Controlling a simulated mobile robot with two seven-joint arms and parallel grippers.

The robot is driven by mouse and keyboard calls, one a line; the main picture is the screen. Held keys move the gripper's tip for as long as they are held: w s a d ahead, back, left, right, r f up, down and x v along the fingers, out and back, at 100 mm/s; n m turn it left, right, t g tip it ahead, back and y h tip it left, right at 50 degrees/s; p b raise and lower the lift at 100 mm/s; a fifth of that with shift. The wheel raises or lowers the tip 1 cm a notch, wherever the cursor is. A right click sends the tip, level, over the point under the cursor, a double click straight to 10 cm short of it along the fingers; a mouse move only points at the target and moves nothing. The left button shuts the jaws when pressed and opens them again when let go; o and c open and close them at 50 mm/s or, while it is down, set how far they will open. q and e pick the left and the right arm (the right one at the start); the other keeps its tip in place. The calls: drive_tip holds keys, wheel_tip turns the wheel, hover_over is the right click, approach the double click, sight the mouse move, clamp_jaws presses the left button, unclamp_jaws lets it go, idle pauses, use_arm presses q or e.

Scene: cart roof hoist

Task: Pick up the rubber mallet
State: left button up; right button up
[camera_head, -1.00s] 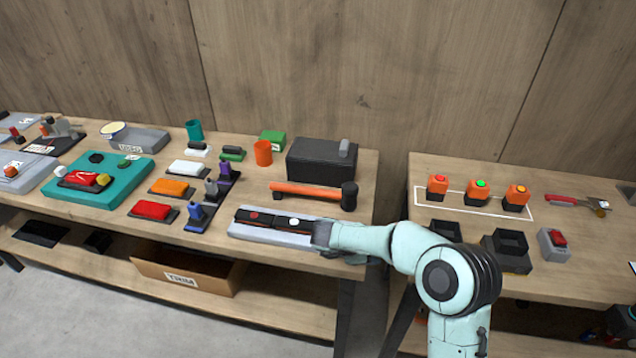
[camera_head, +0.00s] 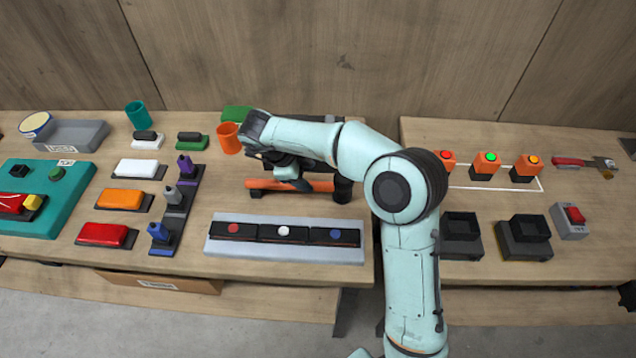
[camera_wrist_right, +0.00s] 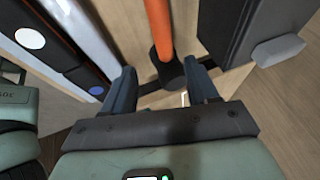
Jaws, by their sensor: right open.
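The rubber mallet lies on the left bench, with its orange handle (camera_head: 258,184) pointing left and its black head (camera_head: 343,189) at the right end. My right gripper (camera_head: 293,178) is over the mallet and hides part of the handle. In the right wrist view my right gripper (camera_wrist_right: 162,84) is open and empty. The mallet's black head (camera_wrist_right: 169,74) shows between its two fingers, with the orange handle (camera_wrist_right: 159,25) running away from it. I cannot tell how high the fingers are above the bench. My left gripper is not in view.
A grey tray (camera_head: 217,247) with three dark blocks lies in front of the mallet. A dark box (camera_wrist_right: 238,25) stands close beside it, largely hidden by my arm in the head view. An orange cup (camera_head: 228,138) stands behind to the left. A gap separates the benches.

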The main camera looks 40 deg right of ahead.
sight(319, 184)
drive_tip(key=x, duration=0.4)
drive_tip(key=shift+d+f+b, duration=0.15)
drive_tip(key=shift+f+b, duration=0.1)
drive_tip(key=shift+b, duration=0.1)
drive_tip(key=x, duration=0.5)
drive_tip(key=shift+w+d+f+b, duration=0.2)
drive_tip(key=shift+w+f+b, duration=0.1)
drive_tip(key=shift+w+b, duration=0.1)
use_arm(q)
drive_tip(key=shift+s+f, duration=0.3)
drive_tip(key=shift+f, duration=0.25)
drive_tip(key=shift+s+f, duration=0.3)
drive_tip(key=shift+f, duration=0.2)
use_arm(e)
drive_tip(key=shift+r, duration=0.1)
clamp_jaws()
